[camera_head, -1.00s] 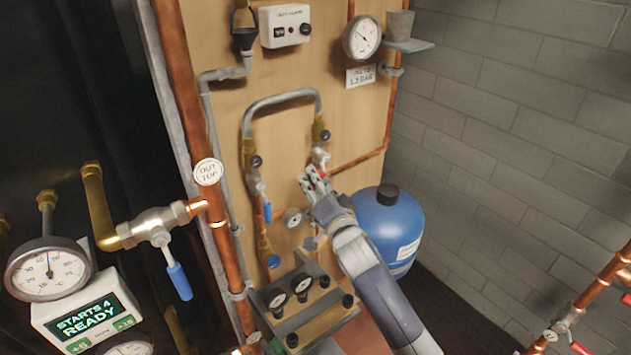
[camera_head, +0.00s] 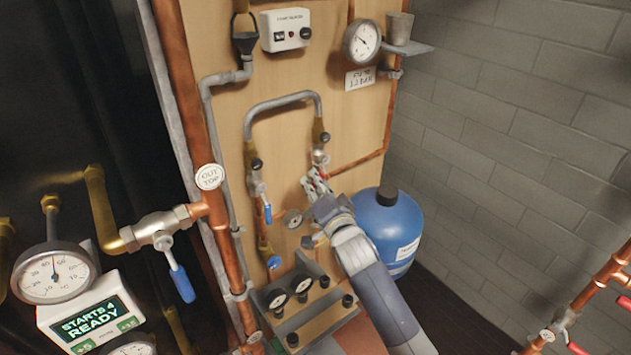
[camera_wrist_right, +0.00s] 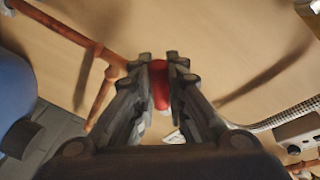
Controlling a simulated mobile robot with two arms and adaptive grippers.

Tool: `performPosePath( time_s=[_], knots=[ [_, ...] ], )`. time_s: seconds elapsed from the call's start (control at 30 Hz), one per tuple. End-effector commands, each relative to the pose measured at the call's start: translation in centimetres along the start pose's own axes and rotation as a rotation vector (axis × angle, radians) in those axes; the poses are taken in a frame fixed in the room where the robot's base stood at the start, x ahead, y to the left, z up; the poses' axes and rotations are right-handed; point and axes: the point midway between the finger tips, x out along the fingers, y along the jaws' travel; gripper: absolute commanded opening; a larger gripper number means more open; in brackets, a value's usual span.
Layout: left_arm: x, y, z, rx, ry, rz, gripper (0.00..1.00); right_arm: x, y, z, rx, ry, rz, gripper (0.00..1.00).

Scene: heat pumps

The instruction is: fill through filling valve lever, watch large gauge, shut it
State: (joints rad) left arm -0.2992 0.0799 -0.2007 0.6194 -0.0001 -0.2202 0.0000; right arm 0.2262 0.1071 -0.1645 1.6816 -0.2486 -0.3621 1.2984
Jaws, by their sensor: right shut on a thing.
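My right gripper (camera_head: 314,184) is at the middle of the wooden board, just below a small valve (camera_head: 320,159) on the pipe loop's right leg. In the right wrist view its fingers are closed around a red lever grip (camera_wrist_right: 159,84). The fingers hide much of this lever in the head view. The large gauge (camera_head: 362,42) is a round white dial at the board's upper right. Its needle points to the upper left, but its numbers are too small to read. My left gripper is not in view.
A blue-handled valve (camera_head: 266,212) and a small gauge (camera_head: 292,218) are left of my right gripper. A blue tank (camera_head: 388,228) stands close to its right. A sign (camera_head: 360,79) hangs under the large gauge. Another blue-handled valve (camera_head: 181,283) is at left.

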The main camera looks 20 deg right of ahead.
Motion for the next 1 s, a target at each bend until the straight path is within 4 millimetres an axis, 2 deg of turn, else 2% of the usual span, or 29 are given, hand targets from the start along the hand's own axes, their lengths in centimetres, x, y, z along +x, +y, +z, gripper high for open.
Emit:
performPosePath(
  time_s=[0.03, 0.5, 0.7, 1.0],
  knots=[
    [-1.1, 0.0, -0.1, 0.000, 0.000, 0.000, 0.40, 0.0, -0.7, -0.3, 0.033, -0.006, 0.007, 0.00],
    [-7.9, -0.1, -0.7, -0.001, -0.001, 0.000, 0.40, -0.3, -3.0, -1.1, 0.377, -0.076, 0.089, 0.00],
    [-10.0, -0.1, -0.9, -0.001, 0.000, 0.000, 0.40, -0.4, -3.5, -1.3, 0.497, -0.100, 0.117, 0.00],
    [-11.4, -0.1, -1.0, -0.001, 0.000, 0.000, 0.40, -0.4, -3.8, -1.5, 0.595, -0.120, 0.138, 0.00]
  ],
)
